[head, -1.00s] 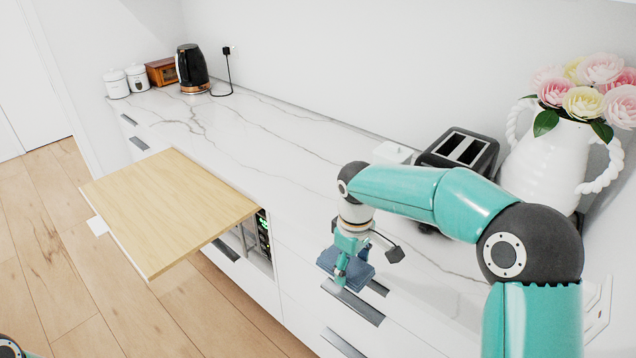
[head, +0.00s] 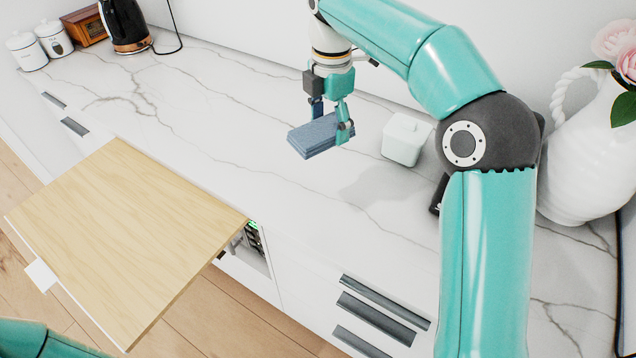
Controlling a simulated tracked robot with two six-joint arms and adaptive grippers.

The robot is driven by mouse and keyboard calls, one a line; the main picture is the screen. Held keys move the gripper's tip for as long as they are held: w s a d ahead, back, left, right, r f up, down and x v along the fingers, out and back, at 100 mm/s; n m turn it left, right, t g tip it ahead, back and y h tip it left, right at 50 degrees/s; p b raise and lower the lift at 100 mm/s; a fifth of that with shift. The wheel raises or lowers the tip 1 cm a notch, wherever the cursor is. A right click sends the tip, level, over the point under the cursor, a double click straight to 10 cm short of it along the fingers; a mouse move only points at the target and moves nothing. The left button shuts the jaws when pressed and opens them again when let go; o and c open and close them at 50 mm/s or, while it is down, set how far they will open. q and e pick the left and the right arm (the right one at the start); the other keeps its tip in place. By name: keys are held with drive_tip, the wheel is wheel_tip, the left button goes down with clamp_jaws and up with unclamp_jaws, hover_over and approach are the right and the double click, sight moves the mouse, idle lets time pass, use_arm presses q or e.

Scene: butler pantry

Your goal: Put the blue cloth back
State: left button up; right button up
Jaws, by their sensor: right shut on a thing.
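The blue cloth (head: 312,138) is a folded, flat grey-blue stack. My right gripper (head: 331,118) is shut on the cloth at its right part and holds it over the white marble countertop (head: 240,140). Whether the cloth touches the counter or hangs just above it is hard to tell. My left gripper is out of view; only a bit of my left arm shows at the bottom left corner.
A white lidded container (head: 405,138) stands just right of the cloth. A white vase (head: 585,150) with flowers is at the right. A wooden board (head: 125,230) juts out at the left front. A black kettle (head: 125,25), wooden box (head: 85,26) and white canisters (head: 54,38) stand at the back left. The middle counter is clear.

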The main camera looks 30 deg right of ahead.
sight(328, 197)
wheel_tip(328, 197, down, 20)
drive_tip(key=shift+d+r, duration=0.15)
drive_tip(key=shift+r, duration=0.05)
idle(0.4)
drive_tip(key=o, duration=1.1)
drive_tip(key=shift+f, duration=0.1)
wheel_tip(328, 197, up, 12)
drive_tip(key=shift+b, duration=0.3)
